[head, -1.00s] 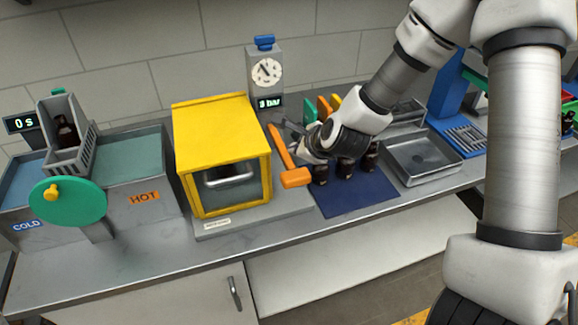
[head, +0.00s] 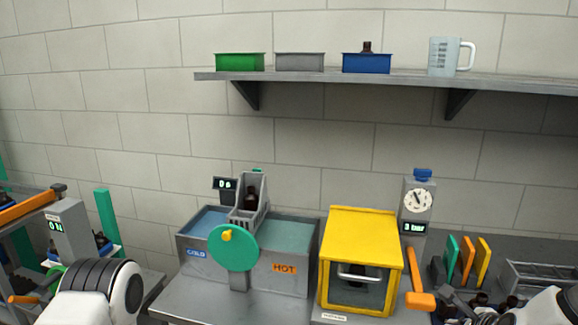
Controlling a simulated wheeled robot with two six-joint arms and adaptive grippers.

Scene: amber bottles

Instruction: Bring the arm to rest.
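Several dark amber bottles (head: 480,300) stand at the lower right, partly cut off and covered by my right arm. My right gripper (head: 455,300) is beside them, near the orange-ended lever (head: 420,301). Its fingers are small and partly hidden, so I cannot tell whether they are open. One amber bottle (head: 251,197) sits in the grey basket above the cold and hot baths. Another shows in the blue bin (head: 366,64) on the shelf. Part of my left arm shows at the lower left, but its gripper is out of view.
The yellow-framed chamber (head: 361,235) stands beside the baths (head: 290,255), with a gauge post (head: 418,200) to its right. Coloured upright plates (head: 467,260) and a metal rack (head: 540,280) stand further right. A green bin (head: 239,62), grey bin (head: 299,62) and measuring jug (head: 444,57) line the shelf.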

